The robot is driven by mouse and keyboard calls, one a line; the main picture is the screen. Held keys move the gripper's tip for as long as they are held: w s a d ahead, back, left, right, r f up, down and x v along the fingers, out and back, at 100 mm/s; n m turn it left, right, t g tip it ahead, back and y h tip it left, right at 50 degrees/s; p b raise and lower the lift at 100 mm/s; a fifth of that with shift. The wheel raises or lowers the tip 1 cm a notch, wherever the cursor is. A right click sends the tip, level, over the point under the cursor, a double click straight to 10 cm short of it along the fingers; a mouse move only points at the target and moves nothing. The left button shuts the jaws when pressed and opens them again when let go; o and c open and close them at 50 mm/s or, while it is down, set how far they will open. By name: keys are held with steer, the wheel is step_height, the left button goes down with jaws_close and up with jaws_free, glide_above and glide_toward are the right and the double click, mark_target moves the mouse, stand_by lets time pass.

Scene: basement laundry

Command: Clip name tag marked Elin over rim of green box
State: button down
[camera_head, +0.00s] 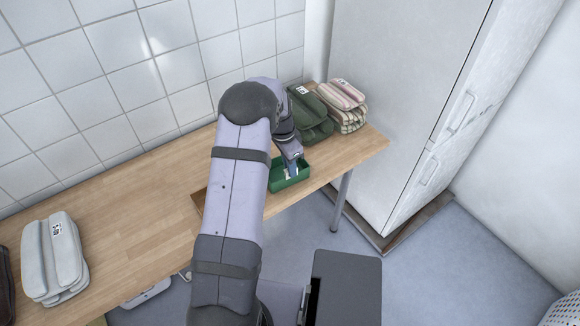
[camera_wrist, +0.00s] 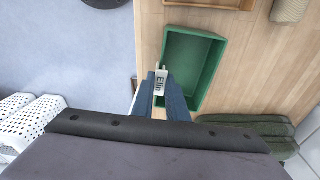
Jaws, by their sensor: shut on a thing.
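The green box (camera_head: 304,177) stands on the wooden table near its front edge, below my gripper (camera_head: 292,168). In the wrist view the green box (camera_wrist: 210,38) is open and looks empty where I see inside. The white name tag marked Elin (camera_wrist: 160,84) is between my fingertips, and my gripper (camera_wrist: 160,92) is shut on it. The tag appears at the left rim of the box in the wrist view. I cannot tell whether it touches or straddles the rim. In the head view the tag is too small to read.
Green folded cloth (camera_head: 310,115) and a striped folded stack (camera_head: 343,105) lie behind the box on the table (camera_head: 130,215). A grey-white folded stack (camera_head: 52,258) lies at the left. A wooden tray (camera_wrist: 215,3) is beside the box. A tall white cabinet (camera_head: 400,90) stands at the right.

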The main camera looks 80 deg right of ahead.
steer(key=shift+f+b, duration=0.7)
steer(key=shift+f, duration=0.35)
stand_by(1.3)
steer(key=c, duration=1.7)
jaws_free()
steer(key=shift+o, duration=0.2)
steer(key=shift+r, duration=0.15)
steer(key=shift+w+a+r+b, duration=0.15)
steer(key=shift+r+b, duration=0.15)
steer(key=shift+r, duration=0.9)
steer(key=shift+w+r+b, duration=0.1)
steer(key=shift+r+b, duration=0.15)
steer(key=shift+r, duration=0.9)
steer(key=shift+w+a+r+b, duration=0.15)
steer(key=shift+r+b, duration=0.15)
steer(key=shift+r, duration=0.9)
